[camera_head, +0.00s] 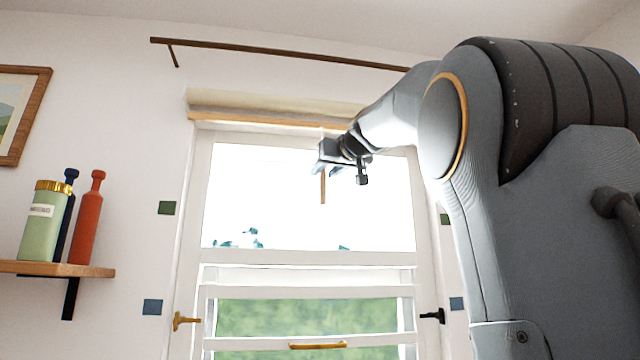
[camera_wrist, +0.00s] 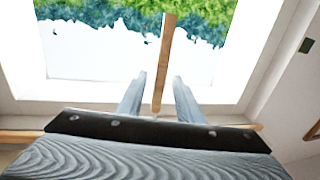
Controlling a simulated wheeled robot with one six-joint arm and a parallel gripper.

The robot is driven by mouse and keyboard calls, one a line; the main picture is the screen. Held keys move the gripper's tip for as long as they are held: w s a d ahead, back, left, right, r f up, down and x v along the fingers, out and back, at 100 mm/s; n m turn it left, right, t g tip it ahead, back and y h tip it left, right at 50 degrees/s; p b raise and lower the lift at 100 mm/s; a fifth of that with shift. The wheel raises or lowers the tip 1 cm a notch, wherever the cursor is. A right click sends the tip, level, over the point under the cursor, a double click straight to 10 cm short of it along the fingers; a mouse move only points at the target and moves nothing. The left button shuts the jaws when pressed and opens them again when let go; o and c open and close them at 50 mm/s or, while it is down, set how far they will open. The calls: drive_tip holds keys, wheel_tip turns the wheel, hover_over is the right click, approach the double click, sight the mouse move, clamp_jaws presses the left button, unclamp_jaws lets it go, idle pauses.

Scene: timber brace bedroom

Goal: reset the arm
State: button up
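My gripper (camera_head: 333,171) is at the end of my raised arm, in front of the upper window. In the wrist view its two pale fingers (camera_wrist: 158,80) stand apart, with a gap between them. A thin wooden stick (camera_head: 323,190) hangs in front of the bright pane near the fingers. In the wrist view the stick (camera_wrist: 166,50) runs between the fingers, with space showing on both sides. It looks ungripped, but its depth relative to the fingertips is hard to judge.
A rolled blind with a wooden bar (camera_head: 250,120) is above the window, under a dark curtain rod (camera_head: 270,49). The window has a brass handle (camera_head: 186,320) and a black handle (camera_head: 433,316). A shelf (camera_head: 60,270) at left holds a green jar (camera_head: 43,225) and a red bottle (camera_head: 87,220).

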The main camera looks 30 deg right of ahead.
drive_tip(key=shift+s, duration=0.95)
